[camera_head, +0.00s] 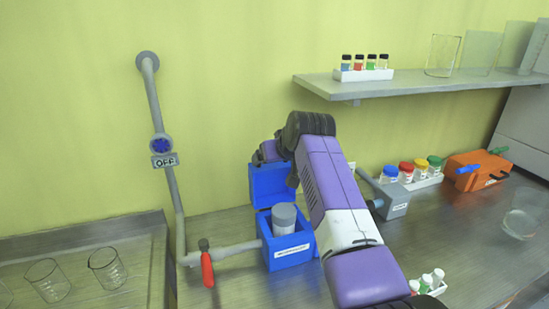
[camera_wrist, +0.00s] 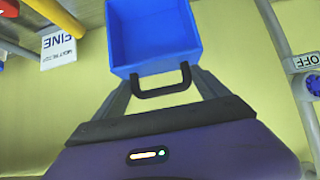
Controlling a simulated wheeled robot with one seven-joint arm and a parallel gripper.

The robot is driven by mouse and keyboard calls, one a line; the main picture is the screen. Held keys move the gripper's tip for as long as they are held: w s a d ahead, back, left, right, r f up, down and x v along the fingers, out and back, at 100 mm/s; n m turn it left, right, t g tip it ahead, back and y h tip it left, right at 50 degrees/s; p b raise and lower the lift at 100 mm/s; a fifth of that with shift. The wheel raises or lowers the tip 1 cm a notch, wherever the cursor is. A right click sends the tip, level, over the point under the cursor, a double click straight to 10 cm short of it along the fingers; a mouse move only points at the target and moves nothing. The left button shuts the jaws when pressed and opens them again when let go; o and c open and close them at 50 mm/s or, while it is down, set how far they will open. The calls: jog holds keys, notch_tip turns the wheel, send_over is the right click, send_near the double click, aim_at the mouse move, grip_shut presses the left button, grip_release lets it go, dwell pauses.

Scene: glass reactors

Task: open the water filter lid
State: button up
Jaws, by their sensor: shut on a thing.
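The blue water filter box (camera_head: 292,260) stands on the bench with a white label on its front. Its blue lid (camera_head: 262,181) is raised, standing up at the back of the box. A grey cylinder (camera_head: 284,218) shows inside the open box. In the wrist view, the hollow blue lid (camera_wrist: 155,35) has a black handle (camera_wrist: 162,86) at its near edge. My gripper (camera_wrist: 164,84) is shut on this handle, with a finger at each side. In the head view, my arm hides the fingers and handle.
A grey pipe with a red-handled valve (camera_head: 207,268) joins the box's left side. An OFF sign (camera_head: 165,160) hangs on the wall pipe. A shelf (camera_head: 420,84) with vials and beakers is at upper right. A grey box (camera_head: 394,202) and an orange box (camera_head: 478,172) stand right of my arm.

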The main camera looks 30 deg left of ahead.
jog(key=shift+w+d+r, duration=0.1)
jog(key=shift+w+r, duration=0.25)
jog(key=shift+r, duration=0.4)
jog(key=o, duration=1.7)
jog(key=shift+o, duration=0.4)
jog(key=shift+s+f, duration=0.15)
jog(key=shift+f, duration=0.2)
jog(key=shift+s, duration=0.1)
jog(key=b+v, duration=0.1)
jog(key=v, duration=0.6)
jog(key=shift+d+r+b, duration=0.2)
jog(key=shift+d+b, duration=0.05)
jog(key=shift+b, duration=0.05)
jog(key=shift+s, duration=0.15)
